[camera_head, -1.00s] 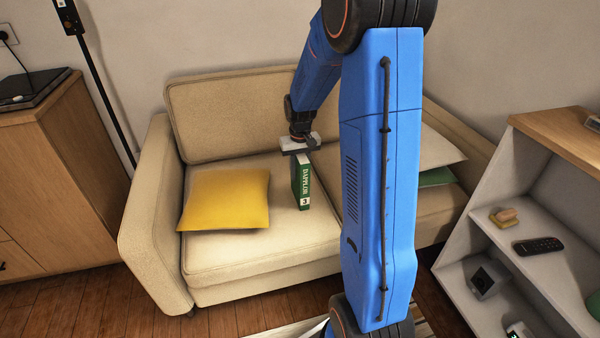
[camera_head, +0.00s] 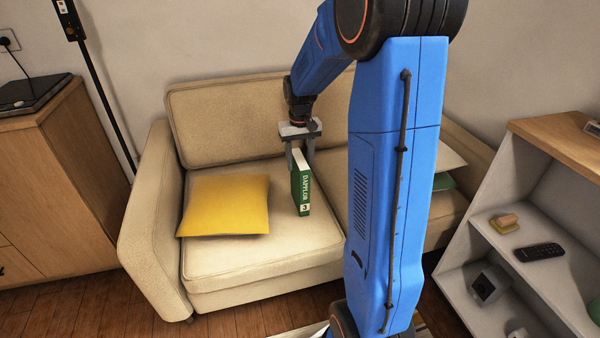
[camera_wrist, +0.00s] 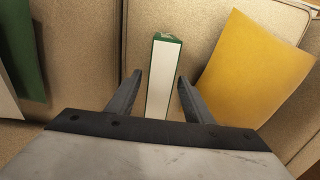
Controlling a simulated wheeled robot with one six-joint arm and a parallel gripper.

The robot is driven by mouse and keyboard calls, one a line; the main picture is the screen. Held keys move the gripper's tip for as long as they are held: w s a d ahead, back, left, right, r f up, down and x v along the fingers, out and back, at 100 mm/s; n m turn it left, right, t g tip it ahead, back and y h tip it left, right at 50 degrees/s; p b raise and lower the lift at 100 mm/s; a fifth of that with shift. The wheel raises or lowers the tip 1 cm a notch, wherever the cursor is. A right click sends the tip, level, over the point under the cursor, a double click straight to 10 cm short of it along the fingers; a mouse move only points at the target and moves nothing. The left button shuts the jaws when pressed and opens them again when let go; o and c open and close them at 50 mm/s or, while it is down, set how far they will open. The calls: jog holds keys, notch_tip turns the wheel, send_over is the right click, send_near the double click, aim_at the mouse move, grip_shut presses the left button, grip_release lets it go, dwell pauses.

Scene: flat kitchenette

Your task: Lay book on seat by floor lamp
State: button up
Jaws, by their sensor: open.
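The green book (camera_head: 301,188) stands upright on the left seat cushion (camera_head: 240,262) of the beige sofa, close to the seam with the other cushion. Its spine faces the head camera. My gripper (camera_head: 301,162) is above and around the book's top, with its fingers pointing down. In the wrist view the book (camera_wrist: 162,80) lies between the two open fingers (camera_wrist: 157,95), with a gap on each side. The floor lamp's dark pole (camera_head: 100,90) stands left of the sofa, behind its arm; its top is out of view.
A yellow cushion (camera_head: 225,205) lies left of the book, apart from it. A wooden cabinet (camera_head: 65,180) stands at the left. A grey shelf unit (camera_head: 520,205) with small items is at the right. The front of the left seat is clear.

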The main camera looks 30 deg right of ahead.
notch_tip(320, 180, up, 4)
jog(key=shift+r, duration=0.1)
jog(key=shift+s+a+r, duration=0.1)
jog(key=shift+r, duration=0.15)
jog(key=s+a+r+n+t, duration=0.1)
jog(key=s+a+r, duration=0.35)
jog(key=s, duration=0.25)
jog(key=s+a+r+n+t, duration=0.1)
jog(key=s+a+r, duration=0.2)
jog(key=s+a, duration=0.3)
jog(key=s+a+n+t, duration=0.1)
jog(key=s+a, duration=0.4)
jog(key=s, duration=1.2)
jog(key=shift+f+t, duration=0.3)
jog(key=shift+t, duration=0.6)
jog(key=shift+a, duration=0.1)
